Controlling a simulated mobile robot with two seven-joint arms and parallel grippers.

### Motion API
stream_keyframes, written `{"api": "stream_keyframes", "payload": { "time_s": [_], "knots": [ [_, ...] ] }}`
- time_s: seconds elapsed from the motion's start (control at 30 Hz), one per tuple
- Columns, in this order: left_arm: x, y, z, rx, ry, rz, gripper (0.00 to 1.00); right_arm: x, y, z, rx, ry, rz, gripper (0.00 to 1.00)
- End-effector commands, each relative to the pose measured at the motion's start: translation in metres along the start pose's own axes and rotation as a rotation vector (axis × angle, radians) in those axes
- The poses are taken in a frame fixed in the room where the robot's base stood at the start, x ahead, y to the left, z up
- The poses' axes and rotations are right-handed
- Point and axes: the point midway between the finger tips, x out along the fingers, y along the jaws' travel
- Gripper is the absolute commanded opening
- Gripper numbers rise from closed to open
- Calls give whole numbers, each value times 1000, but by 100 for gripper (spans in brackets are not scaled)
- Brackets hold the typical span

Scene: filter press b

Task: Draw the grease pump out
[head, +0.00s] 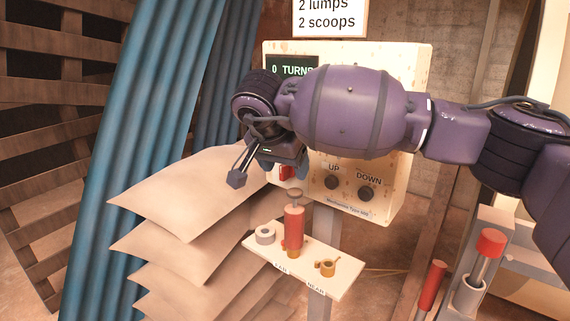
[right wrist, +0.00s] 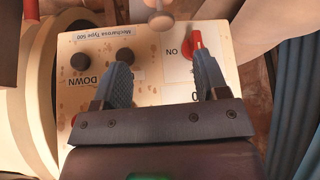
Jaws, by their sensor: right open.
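A red cylinder with a pale knob on a thin rod, which looks like the grease pump (head: 293,228), stands upright on a small cream shelf (head: 335,280) below the control box. In the right wrist view a round knob on a stem, apparently the pump's handle (right wrist: 160,20), shows beyond the fingers. My right gripper (head: 281,170) is in front of the box, above the shelf, partly hidden by its own wrist. In the right wrist view the right gripper (right wrist: 163,82) is open, with nothing between its fingers. My left gripper is out of view.
The cream control box (head: 416,75) has UP and DOWN knobs (head: 332,181) and a red switch (right wrist: 194,45). A grey ring (head: 265,235) and a small brass piece (head: 326,268) sit on the shelf. Stacked pale sheets (head: 185,190) hang left. Another red-topped device (head: 490,243) stands right.

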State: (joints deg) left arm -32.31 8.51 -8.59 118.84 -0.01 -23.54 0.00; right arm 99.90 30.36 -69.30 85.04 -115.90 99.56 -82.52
Motion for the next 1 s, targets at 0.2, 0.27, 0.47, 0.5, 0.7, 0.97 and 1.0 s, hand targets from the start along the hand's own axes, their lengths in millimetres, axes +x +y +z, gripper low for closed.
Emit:
{"api": "stream_keyframes", "payload": {
  "time_s": [0.2,0.27,0.47,0.5,0.7,0.97,1.0],
  "knots": [
    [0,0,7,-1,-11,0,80,16,-1,1,-15,-5,-3,67],
    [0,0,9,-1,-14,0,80,25,-1,2,-15,-7,-2,67],
    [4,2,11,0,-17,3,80,57,-1,3,-14,-10,-3,67],
    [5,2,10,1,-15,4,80,64,-1,3,-14,-9,-3,67],
    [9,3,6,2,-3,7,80,91,-1,3,-13,-8,-4,67],
    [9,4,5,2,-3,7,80,107,-2,2,-13,-5,-6,67],
    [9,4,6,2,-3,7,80,108,-2,2,-13,-5,-6,67]
  ]
}}
